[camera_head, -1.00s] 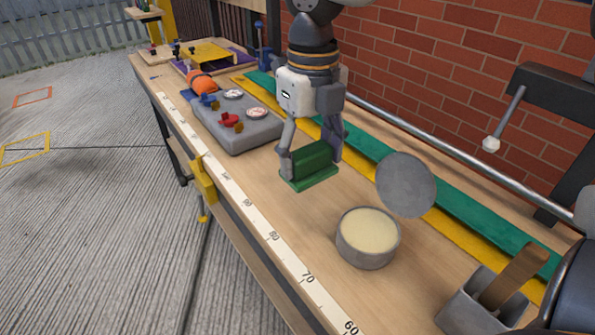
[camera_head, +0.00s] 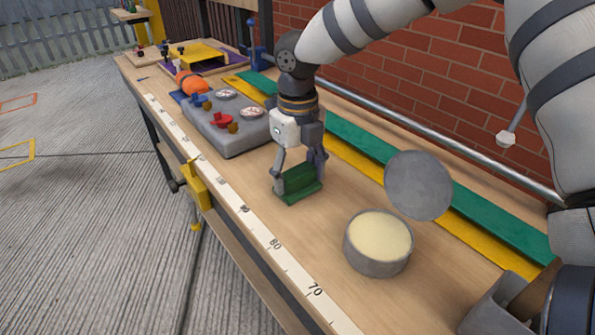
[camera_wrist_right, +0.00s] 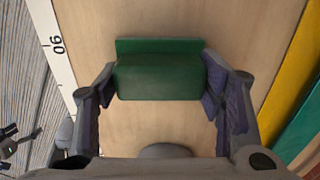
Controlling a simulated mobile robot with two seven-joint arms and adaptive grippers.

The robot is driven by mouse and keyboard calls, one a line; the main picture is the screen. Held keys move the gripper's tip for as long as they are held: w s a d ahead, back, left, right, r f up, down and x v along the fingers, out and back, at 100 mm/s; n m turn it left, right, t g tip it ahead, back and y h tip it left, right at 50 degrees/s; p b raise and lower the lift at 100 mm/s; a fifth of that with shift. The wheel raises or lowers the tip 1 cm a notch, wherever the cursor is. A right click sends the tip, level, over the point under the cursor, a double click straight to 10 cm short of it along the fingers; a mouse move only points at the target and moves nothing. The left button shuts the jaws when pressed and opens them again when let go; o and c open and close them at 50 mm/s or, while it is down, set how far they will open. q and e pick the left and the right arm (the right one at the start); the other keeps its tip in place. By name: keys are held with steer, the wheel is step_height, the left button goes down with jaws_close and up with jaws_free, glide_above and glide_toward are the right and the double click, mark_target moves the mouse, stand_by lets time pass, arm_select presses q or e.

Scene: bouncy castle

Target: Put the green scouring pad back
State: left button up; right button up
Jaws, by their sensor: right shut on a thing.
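The green scouring pad (camera_head: 301,186) is a green block with a thin, wider green base. My right gripper (camera_head: 299,170) points down over the workbench and is shut on the pad's two ends. In the right wrist view the pad (camera_wrist_right: 158,80) sits level between the fingers (camera_wrist_right: 160,88), one at each end. The pad is at or just above the wooden bench top; I cannot tell whether it touches. My left gripper is not in view.
A round tin (camera_head: 378,248) of pale paste, with a grey disc (camera_head: 418,185) standing by it, is to the right. A grey block (camera_head: 232,132) with red and blue knobs lies to the left. A measuring strip (camera_head: 262,232) runs along the front edge.

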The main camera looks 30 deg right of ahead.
mark_target(298, 171)
steer(key=o, duration=1.1)
step_height(298, 171, up, 12)
steer(key=shift+p, duration=0.35)
